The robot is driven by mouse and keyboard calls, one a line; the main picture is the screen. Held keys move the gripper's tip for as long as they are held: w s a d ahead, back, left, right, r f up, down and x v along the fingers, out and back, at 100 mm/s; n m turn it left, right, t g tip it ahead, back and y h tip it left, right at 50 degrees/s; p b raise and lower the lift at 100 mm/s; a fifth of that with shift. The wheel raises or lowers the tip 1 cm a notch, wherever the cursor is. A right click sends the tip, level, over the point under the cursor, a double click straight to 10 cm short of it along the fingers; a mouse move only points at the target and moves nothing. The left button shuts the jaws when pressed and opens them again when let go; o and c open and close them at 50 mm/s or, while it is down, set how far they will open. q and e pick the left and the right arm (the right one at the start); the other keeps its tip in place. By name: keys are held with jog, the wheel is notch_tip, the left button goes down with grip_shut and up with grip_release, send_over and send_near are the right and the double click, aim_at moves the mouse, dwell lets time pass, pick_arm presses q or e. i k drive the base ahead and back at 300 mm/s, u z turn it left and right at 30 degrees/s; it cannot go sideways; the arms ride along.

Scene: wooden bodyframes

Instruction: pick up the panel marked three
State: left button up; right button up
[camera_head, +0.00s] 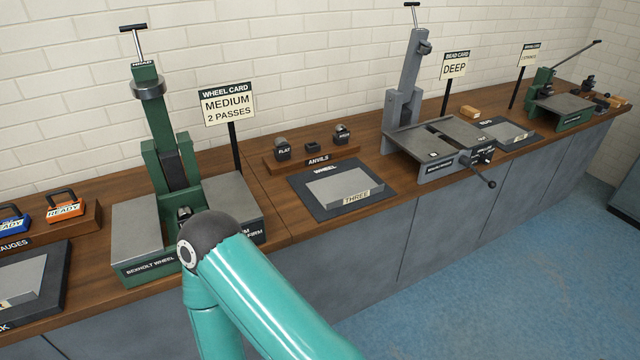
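The panel marked THREE (338,184) is a flat grey plate with a cream label on its front edge. It lies on a dark mat labelled WHEEL (312,198) on the wooden bench, between the green wheel machine and the grey machine. Nothing covers it. One of my teal arms rises from the bottom of the view with its dark joint in front of the green machine, left of the panel. Neither gripper shows in the view.
The green wheel machine (140,228) stands left of the mat. A rack marked ANVILS (300,162) sits behind it. The grey machine (432,150) stands to the right, its crank handle reaching forward. The wheel card (228,104) stands on a post behind left.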

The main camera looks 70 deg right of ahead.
aim_at(332, 192)
jog(key=u, duration=0.55)
jog(key=i, duration=0.3)
jog(key=z, duration=2.3)
jog(key=i, duration=0.15)
jog(key=z, duration=1.15)
jog(key=k, duration=0.5)
jog(key=z, duration=0.45)
jog(key=i, duration=1.5)
jog(key=u, duration=0.4)
